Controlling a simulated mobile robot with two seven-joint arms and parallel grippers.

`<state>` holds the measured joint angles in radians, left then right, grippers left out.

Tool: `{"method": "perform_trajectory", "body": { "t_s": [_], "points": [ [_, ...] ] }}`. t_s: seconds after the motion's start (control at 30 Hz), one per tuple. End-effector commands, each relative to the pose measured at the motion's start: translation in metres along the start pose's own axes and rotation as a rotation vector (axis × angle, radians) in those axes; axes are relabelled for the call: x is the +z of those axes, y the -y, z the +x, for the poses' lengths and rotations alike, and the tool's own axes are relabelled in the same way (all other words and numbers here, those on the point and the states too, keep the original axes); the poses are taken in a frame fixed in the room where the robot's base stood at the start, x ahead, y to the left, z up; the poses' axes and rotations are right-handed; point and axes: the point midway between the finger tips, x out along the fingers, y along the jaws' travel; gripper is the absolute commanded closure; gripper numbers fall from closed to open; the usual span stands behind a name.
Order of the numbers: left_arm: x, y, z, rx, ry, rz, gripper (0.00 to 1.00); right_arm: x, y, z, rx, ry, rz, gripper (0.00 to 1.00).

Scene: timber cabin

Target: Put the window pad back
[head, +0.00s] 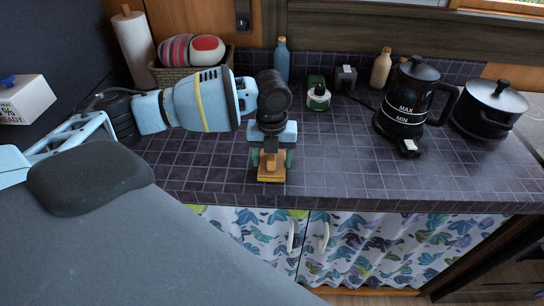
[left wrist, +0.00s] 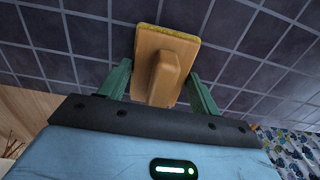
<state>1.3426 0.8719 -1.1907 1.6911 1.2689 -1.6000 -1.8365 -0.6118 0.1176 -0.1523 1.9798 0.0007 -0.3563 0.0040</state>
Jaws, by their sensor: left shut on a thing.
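The window pad (head: 270,170) is an orange-brown block with a raised grip and a yellow edge. My left gripper (head: 272,158) holds it near the front edge of the dark tiled counter (head: 210,165). I cannot tell whether the pad touches the tiles. My right gripper is not in view.
A black kettle (head: 408,97) and a black pot (head: 488,108) stand at the right. The front middle of the counter is clear.

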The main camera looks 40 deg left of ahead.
Motion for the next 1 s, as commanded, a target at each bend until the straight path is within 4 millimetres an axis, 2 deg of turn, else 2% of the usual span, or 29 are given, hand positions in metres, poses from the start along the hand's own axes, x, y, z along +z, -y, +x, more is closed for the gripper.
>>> {"method": "perform_trajectory", "body": {
  "t_s": [0.07, 0.1, 0.23, 0.5, 0.63, 0.77, 1.0],
  "points": [
    [0.000, 0.000, 0.002, 0.000, 0.000, 0.000, 0.55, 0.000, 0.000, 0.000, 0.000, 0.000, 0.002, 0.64],
    [0.000, 0.000, 0.002, 0.000, 0.000, 0.000, 0.32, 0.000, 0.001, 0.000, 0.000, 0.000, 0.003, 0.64],
    [0.000, 0.000, 0.002, 0.000, 0.000, 0.000, 0.15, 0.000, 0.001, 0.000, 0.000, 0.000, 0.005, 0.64],
    [0.000, 0.000, 0.001, 0.000, 0.000, 0.000, 0.15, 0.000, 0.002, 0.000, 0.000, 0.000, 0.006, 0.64],
    [0.000, 0.000, -0.006, -0.001, 0.001, 0.000, 0.15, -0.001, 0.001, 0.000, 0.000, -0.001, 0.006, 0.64],
    [0.001, 0.001, -0.026, -0.003, 0.004, 0.000, 0.15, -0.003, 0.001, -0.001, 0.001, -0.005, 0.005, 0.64],
    [0.001, 0.001, -0.074, -0.004, 0.004, 0.001, 0.15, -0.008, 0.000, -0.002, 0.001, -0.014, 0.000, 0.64]
  ]
}}
